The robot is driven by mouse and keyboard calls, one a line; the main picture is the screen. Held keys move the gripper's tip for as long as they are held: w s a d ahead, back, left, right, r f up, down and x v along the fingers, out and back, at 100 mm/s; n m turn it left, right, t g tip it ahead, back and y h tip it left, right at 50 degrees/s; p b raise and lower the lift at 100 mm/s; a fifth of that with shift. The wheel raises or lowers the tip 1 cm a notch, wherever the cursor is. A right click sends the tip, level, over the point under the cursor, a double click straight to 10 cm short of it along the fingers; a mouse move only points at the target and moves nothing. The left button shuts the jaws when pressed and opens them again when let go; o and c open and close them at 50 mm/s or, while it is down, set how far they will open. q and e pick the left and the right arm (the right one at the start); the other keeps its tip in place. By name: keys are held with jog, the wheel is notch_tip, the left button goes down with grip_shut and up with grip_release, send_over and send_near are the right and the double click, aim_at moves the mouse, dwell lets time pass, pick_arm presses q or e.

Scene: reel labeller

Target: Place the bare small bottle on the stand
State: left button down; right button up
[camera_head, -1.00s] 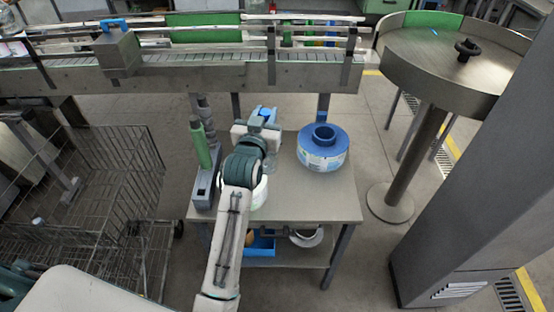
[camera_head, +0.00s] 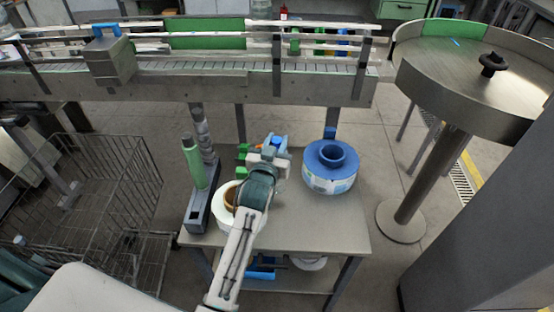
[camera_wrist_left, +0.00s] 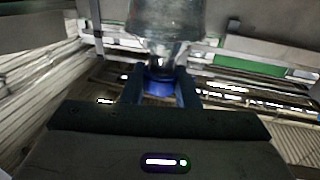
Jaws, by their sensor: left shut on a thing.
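My left gripper (camera_head: 272,150) is above the back part of the small table (camera_head: 335,235). In the left wrist view its two fingers (camera_wrist_left: 160,88) are closed around the neck of a clear small bottle (camera_wrist_left: 168,25) with a blue cap (camera_wrist_left: 158,90). The bottle body shows no label there. In the head view the gripper and arm largely hide the bottle. A grey holder (camera_head: 197,212) with a green cylinder (camera_head: 194,162) stands at the table's left edge; I cannot tell whether it is the stand. My right gripper is out of view.
A blue reel (camera_head: 331,167) stands right of the gripper. A white roll (camera_head: 227,208) lies left of my arm, partly hidden. Small green parts (camera_head: 242,150) show beside the gripper. The conveyor (camera_head: 215,82) runs behind the table. A wire cart (camera_head: 105,200) stands left. The table's front right is clear.

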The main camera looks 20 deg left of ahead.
pick_arm(q)
jog(key=shift+f, duration=2.45)
jog(key=c, duration=1.1)
grip_release()
jog(key=shift+f+b, duration=0.1)
jog(key=shift+b, duration=0.2)
jog(key=s, duration=0.8)
jog(key=s+d, duration=0.1)
jog(key=s, duration=0.3)
